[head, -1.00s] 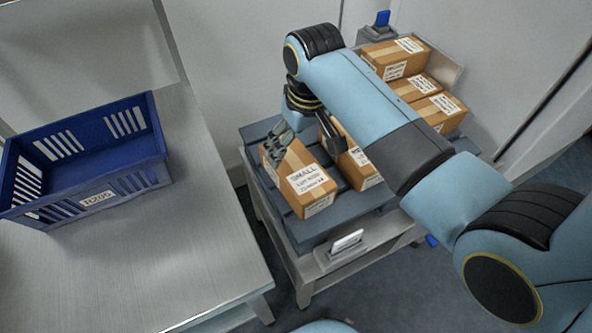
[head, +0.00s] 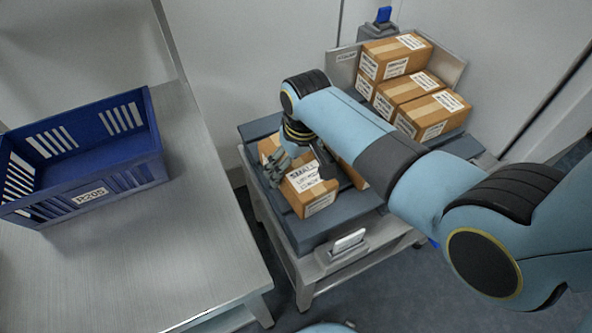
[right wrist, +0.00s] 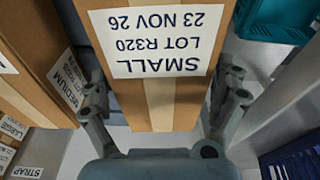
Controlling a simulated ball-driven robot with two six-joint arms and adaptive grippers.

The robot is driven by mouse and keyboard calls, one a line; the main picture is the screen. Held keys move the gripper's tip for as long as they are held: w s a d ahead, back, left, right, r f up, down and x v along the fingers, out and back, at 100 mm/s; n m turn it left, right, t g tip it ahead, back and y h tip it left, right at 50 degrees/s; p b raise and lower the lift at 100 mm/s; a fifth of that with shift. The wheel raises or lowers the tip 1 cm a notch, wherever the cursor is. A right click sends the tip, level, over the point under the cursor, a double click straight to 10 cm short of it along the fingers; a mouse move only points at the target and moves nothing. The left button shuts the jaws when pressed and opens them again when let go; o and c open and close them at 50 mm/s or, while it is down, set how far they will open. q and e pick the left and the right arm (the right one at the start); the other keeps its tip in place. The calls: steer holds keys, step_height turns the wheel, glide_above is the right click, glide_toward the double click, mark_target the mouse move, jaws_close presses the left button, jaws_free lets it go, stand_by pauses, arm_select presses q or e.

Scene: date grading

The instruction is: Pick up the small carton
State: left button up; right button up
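The small carton (head: 318,207) is a brown box with a white label, lying near the front left of the grey slatted surface in the head view. Its label reads SMALL, LOT R320, 23 NOV 26 in the right wrist view (right wrist: 165,92). My right gripper (head: 299,172) is over this carton from above. In the right wrist view its fingers (right wrist: 160,95) stand on either side of the carton, spread wide; firm contact does not show. My left gripper is not in view.
A carton marked MEDIUM (right wrist: 35,45) stands close beside the small one, partly hidden by my arm in the head view. Several cartons (head: 405,90) are stacked at the back right. A blue crate (head: 120,178) stands on the metal table (head: 150,260) at the left.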

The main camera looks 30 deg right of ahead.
steer(key=c, duration=1.3)
